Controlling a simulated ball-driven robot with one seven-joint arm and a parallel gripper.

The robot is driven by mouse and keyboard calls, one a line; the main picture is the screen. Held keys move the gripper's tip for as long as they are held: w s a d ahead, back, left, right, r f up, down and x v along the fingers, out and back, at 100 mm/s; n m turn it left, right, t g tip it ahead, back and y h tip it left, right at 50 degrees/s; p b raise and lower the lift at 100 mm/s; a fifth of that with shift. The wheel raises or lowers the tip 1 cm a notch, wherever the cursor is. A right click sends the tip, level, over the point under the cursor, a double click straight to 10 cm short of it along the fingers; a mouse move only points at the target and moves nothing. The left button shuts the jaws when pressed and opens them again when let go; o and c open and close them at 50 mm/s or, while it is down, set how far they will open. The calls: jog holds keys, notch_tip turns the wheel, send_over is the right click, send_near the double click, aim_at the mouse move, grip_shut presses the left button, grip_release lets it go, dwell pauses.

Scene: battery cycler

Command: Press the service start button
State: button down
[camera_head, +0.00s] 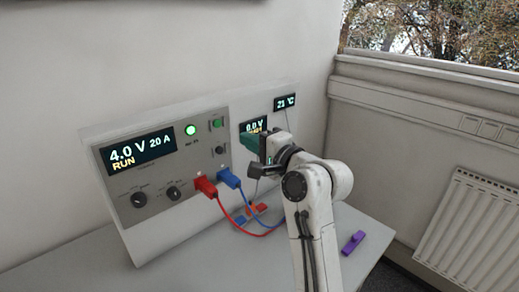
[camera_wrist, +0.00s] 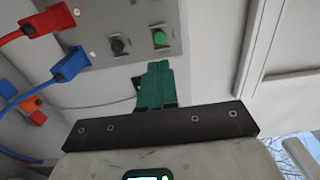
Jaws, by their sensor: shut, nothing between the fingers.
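The cycler's grey front panel (camera_head: 160,205) stands on the table, with a lit display (camera_head: 137,151) reading 4.0 V, 20 A, RUN. A green button (camera_head: 216,124) and a black button (camera_head: 221,150) sit at its right edge; their labels are too small to read. The wrist view also shows the green button (camera_wrist: 159,37) and the black button (camera_wrist: 117,46). A round green lamp (camera_head: 191,130) glows left of the buttons. My gripper (camera_head: 244,142) is shut and empty, its green fingers (camera_wrist: 156,66) to the right of the buttons, apparently apart from them.
A red plug (camera_head: 205,187) and a blue plug (camera_head: 229,177) with cables are below the buttons. Behind my gripper is a second display (camera_head: 253,126), partly hidden. A small display (camera_head: 285,102) reads 21 °C. A purple object (camera_head: 353,243) lies on the table at right.

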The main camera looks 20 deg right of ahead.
jog(key=shift+v, duration=1.55)
